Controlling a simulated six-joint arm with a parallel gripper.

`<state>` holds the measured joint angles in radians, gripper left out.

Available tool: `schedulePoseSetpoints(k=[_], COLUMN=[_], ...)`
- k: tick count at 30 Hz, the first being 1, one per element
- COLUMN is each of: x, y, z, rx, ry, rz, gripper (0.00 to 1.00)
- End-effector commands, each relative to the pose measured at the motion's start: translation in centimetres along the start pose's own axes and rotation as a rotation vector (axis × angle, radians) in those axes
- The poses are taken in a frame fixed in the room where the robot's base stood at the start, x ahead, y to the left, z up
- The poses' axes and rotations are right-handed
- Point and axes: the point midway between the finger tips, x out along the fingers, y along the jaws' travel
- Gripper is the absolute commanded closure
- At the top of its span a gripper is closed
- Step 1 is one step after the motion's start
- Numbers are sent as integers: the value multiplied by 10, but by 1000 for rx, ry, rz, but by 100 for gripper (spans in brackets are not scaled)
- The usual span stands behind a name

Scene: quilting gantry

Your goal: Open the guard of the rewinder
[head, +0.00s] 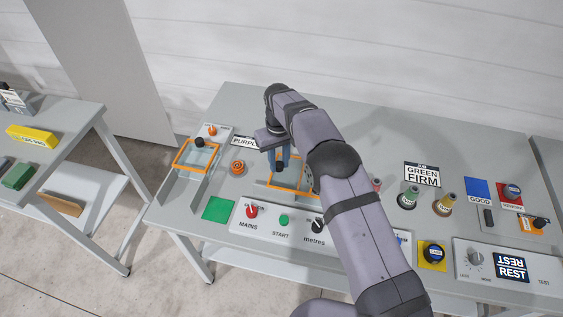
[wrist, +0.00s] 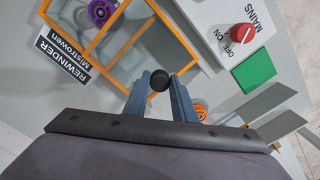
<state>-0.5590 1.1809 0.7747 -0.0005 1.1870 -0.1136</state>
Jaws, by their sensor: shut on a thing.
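The rewinder's guard (wrist: 176,32) is a clear panel in an orange frame, in the upper left of the wrist view. In the head view its orange edge (head: 284,187) shows partly behind my arm. My gripper (wrist: 160,88) is shut on the guard's round black knob (wrist: 159,80), which sits between the blue-grey fingertips. A purple spool or hub (wrist: 102,12) shows by the frame. The REWINDER label (wrist: 62,54) lies beside the guard. I cannot tell how far the guard is tilted; my arm hides much of it in the head view.
Left of the rewinder stands another orange-framed guard (head: 198,154) with a black knob. In front are a green pad (head: 218,209) and a control panel with a red MAINS knob (head: 251,211). Bench space behind my arm is clear.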

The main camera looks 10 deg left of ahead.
Motion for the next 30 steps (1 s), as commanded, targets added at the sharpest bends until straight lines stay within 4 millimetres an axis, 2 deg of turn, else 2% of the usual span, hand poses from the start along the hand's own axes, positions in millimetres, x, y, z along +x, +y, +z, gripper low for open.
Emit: schedulePoseSetpoints(k=[1,2,4,17,30], x=[-1,-1,-1,-6,-60], y=[0,0,0,0,0], z=[-2,-2,-2,-1,-2], rx=[0,0,0,0,0], ry=[7,7,6,4,7], rz=[0,0,0,0,0], gripper=[100,73,57,57,57])
